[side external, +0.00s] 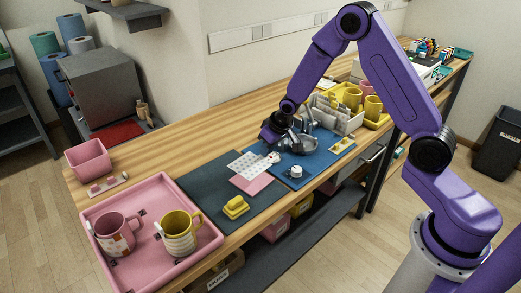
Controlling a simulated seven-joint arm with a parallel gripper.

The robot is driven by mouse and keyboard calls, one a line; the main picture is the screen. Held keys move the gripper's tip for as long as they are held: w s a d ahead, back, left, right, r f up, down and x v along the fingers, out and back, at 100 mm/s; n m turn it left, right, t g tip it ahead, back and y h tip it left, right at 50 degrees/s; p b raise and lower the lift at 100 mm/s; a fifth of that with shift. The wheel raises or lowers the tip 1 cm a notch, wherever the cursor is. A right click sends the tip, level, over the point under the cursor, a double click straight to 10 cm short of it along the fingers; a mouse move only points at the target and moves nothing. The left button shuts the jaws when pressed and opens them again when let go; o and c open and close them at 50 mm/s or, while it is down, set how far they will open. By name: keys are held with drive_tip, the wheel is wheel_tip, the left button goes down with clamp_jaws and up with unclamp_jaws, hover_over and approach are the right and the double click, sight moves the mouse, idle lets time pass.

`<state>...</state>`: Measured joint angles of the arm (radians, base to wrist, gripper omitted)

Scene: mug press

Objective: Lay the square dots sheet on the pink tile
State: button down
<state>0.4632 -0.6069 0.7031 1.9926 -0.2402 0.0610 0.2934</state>
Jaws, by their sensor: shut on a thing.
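The white square sheet with dots (246,165) is held out to the left of my gripper (272,155), which is shut on its right edge. The fingertips are small and dark in this view. The pink tile (259,185) lies on the dark grey mat, just below and to the right of the sheet in the picture. The sheet overlaps the tile's far part and hides it. I cannot tell whether the sheet touches the tile or hangs a little above it.
A yellow block (236,207) sits on the dark mat (207,184) in front of the tile. A blue mat (318,168) with a metal press (300,143) is close on the right. A pink tray (205,252) with two mugs stands at the left front.

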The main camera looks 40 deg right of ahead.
drive_tip(key=shift+w+d+f, duration=0.1)
drive_tip(key=shift+d+f, duration=0.2)
drive_tip(key=shift+d, duration=0.15)
drive_tip(key=shift+f, duration=2.7)
drive_tip(key=c, duration=1.1)
unclamp_jaws()
drive_tip(key=v, duration=1.7)
drive_tip(key=shift+r, duration=0.15)
